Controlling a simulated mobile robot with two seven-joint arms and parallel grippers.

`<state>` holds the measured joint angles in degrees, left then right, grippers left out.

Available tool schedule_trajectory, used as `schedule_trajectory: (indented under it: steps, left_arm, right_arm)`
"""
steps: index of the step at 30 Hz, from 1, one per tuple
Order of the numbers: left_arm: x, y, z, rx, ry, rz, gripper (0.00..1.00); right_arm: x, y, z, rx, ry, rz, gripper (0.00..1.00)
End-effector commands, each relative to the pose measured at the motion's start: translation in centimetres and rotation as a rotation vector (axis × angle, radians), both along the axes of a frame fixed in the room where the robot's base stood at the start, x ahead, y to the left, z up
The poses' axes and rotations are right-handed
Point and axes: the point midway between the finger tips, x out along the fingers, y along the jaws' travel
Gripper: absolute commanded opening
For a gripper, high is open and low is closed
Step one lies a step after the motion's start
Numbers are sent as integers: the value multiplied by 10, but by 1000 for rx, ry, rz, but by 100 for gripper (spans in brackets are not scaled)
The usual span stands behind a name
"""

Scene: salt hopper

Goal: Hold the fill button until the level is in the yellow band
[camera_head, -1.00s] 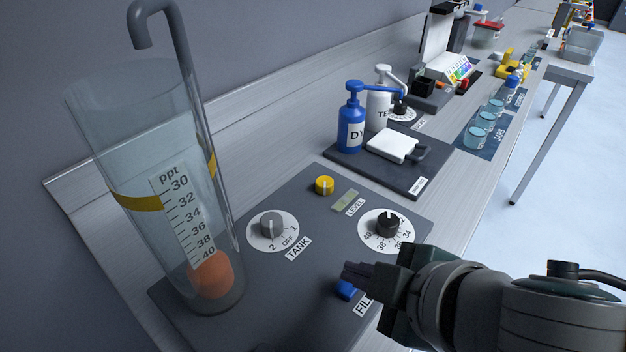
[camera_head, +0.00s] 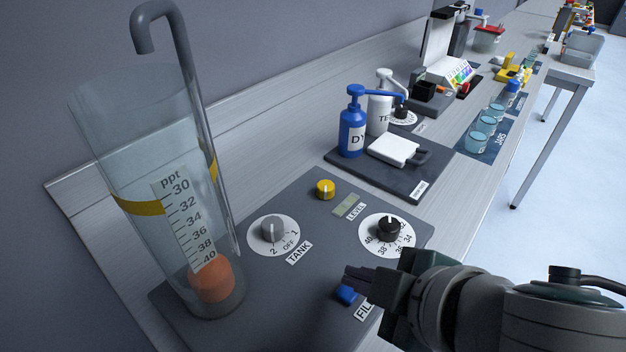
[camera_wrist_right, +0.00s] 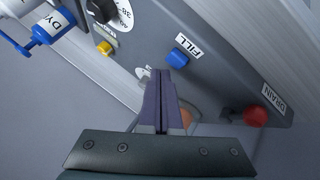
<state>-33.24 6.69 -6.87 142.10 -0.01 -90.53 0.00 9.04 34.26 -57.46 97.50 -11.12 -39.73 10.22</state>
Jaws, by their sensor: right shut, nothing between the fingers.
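A blue FILL button (camera_head: 346,294) sits on the dark panel's front part; it also shows in the wrist view (camera_wrist_right: 177,57). My right gripper (camera_head: 350,276) is shut and empty. In the head view its tips overlap the button's far side; in the wrist view the tips (camera_wrist_right: 162,78) point at the button. I cannot tell whether they touch. The clear cylinder (camera_head: 130,130) stands on the panel's left with a yellow band (camera_head: 140,207) around its upper middle. An orange float (camera_head: 211,284) rests at its bottom, near the scale's 40 end. My left gripper is not in view.
The panel carries a grey TANK knob (camera_head: 272,229), a black numbered dial (camera_head: 388,229), a yellow knob (camera_head: 325,188) and a small LEVEL window (camera_head: 347,204). A red DRAIN button (camera_wrist_right: 256,116) shows in the wrist view. A blue pump bottle (camera_head: 352,134) stands behind the panel.

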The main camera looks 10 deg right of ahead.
Motion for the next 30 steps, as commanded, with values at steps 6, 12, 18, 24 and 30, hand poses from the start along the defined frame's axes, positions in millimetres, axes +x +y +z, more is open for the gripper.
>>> schedule_trajectory:
  steps: [6, 12, 18, 24, 30]
  left_arm:
    - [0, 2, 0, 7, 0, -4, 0]
    - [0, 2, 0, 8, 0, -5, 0]
    - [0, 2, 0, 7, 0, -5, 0]
    - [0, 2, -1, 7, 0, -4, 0]
    - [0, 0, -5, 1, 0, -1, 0]
  right_arm:
    - [0, 0, 0, 0, 0, 0, 0]
    - [0, 0, 0, 0, 0, 0, 0]
    - [0, 0, 0, 0, 0, 0, 0]
    - [0, 0, -2, 0, 0, 0, 0]
    - [0, 1, -9, 2, 1, 0, 0]
